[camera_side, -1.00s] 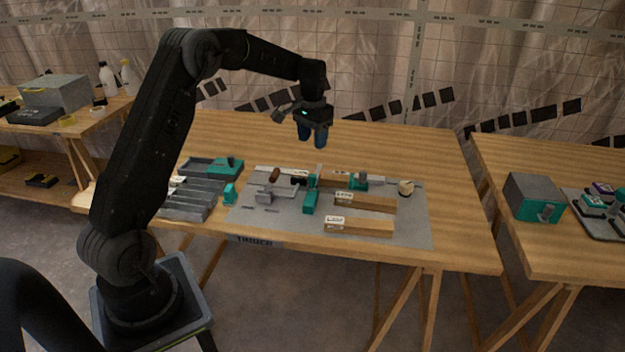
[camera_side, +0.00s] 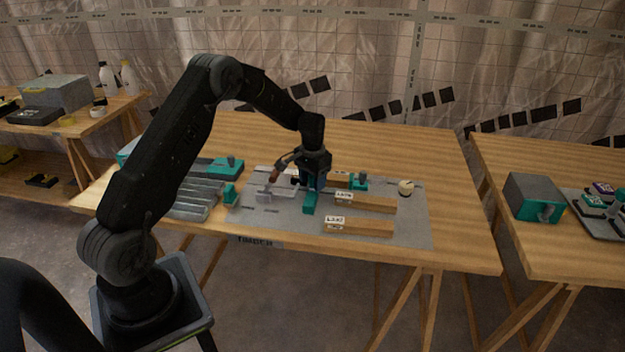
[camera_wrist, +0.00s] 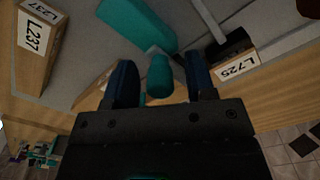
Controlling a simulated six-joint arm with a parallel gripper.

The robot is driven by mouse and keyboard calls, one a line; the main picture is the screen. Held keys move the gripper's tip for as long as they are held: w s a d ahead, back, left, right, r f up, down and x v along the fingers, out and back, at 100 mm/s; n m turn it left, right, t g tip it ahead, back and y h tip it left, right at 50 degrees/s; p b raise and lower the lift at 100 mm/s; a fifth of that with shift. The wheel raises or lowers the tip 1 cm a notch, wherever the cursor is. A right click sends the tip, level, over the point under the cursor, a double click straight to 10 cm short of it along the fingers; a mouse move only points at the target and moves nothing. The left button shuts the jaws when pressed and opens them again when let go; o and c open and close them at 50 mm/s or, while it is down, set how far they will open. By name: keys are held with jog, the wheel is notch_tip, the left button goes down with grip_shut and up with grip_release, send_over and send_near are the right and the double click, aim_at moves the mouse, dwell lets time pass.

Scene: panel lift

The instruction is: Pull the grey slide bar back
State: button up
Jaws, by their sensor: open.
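My gripper (camera_side: 313,182) is open and low over the grey mat, pointing down beside the teal block (camera_side: 310,203). In the wrist view my gripper (camera_wrist: 160,80) has its two blue fingers apart, with an upright teal knob (camera_wrist: 159,76) between them; I cannot tell whether either finger touches it. The teal block (camera_wrist: 138,24) lies just beyond the knob. A thin grey bar (camera_wrist: 208,18) runs near a black part (camera_wrist: 230,46) at upper right; I take it for the slide bar. Where it joins the knob is hidden.
Timber pieces with labels, L237 (camera_wrist: 38,45) and L725 (camera_wrist: 240,66), lie either side. The side view shows timber (camera_side: 358,227) at the front, a grey tray (camera_side: 190,204) at left and a pale round object (camera_side: 405,188) at right. The table's right part is clear.

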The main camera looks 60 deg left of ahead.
jog(key=shift+c, duration=0.5)
grip_shut()
